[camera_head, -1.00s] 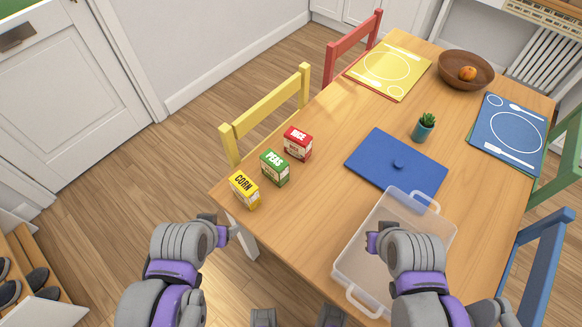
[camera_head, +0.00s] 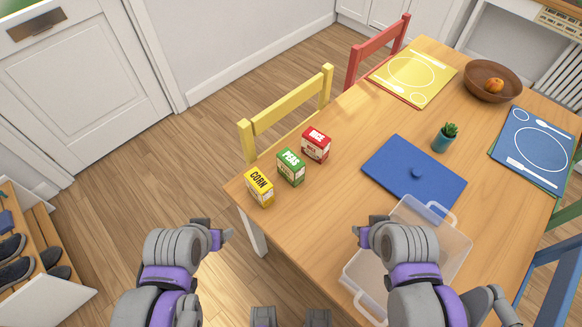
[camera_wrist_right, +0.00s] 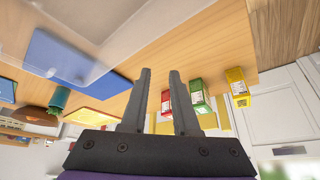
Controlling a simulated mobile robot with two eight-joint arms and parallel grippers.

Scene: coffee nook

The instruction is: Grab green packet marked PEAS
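The green packet marked PEAS (camera_head: 291,167) stands upright on the wooden table near its left edge, between the yellow CORN packet (camera_head: 259,187) and the red RICE packet (camera_head: 316,145). The green packet also shows in the right wrist view (camera_wrist_right: 199,97), just right of the fingers. My right gripper (camera_wrist_right: 160,72) has its two fingers apart with nothing held between them. In the head view it hangs over the clear container, well short of the packets. My left gripper (camera_head: 226,234) is off the table's near left edge, apart from the packets; its finger gap is not clear.
A clear plastic container (camera_head: 437,240) lies at the near side of the table under my right arm. A yellow chair (camera_head: 289,105) stands behind the packets.

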